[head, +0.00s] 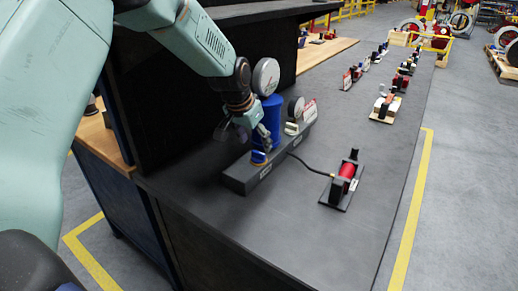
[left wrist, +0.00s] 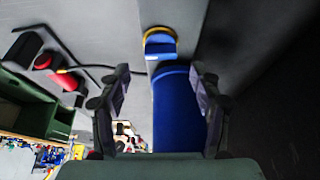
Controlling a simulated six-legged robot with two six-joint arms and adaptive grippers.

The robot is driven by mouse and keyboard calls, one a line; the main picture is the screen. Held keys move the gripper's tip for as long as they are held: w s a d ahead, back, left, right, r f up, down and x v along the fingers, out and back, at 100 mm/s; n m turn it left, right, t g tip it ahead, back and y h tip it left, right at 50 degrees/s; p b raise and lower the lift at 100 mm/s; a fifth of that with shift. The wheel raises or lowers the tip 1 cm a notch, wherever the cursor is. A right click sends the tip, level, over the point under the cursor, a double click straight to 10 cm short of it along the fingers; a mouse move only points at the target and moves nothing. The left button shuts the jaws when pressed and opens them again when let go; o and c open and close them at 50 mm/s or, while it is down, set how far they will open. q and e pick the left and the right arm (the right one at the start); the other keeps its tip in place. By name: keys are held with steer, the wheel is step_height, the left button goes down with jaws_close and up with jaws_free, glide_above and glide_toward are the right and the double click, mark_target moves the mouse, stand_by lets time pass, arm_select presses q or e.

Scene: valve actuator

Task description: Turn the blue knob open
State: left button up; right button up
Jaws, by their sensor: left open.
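The blue knob (head: 259,157), with a yellow ring, sits on the near end of a long dark block (head: 240,178) on the black bench. A blue cylinder (head: 271,115) stands upright farther along the block, partly hidden by my left gripper (head: 244,139). This gripper is open and above the block, close to the knob. In the left wrist view the knob (left wrist: 160,44) lies ahead, beyond the open fingers (left wrist: 160,78). The blue cylinder (left wrist: 178,115) shows between the fingers, nearer the right one; contact cannot be told. My right gripper is not in view.
Round gauges (head: 265,76) stand near the cylinder. A black hose (head: 310,168) runs from the block to a red cylinder unit (head: 345,180). Several small fittings line the bench farther back. A dark upright panel is left of the block; the bench front is clear.

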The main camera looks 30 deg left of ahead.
mark_target(258, 152)
arm_select(q)
steer(key=x, duration=0.3)
steer(key=shift+s+a+f, duration=0.1)
steer(key=shift+a+f, duration=0.05)
steer(key=shift+f, duration=0.1)
steer(key=shift+w+f, duration=0.25)
steer(key=shift+f, duration=0.1)
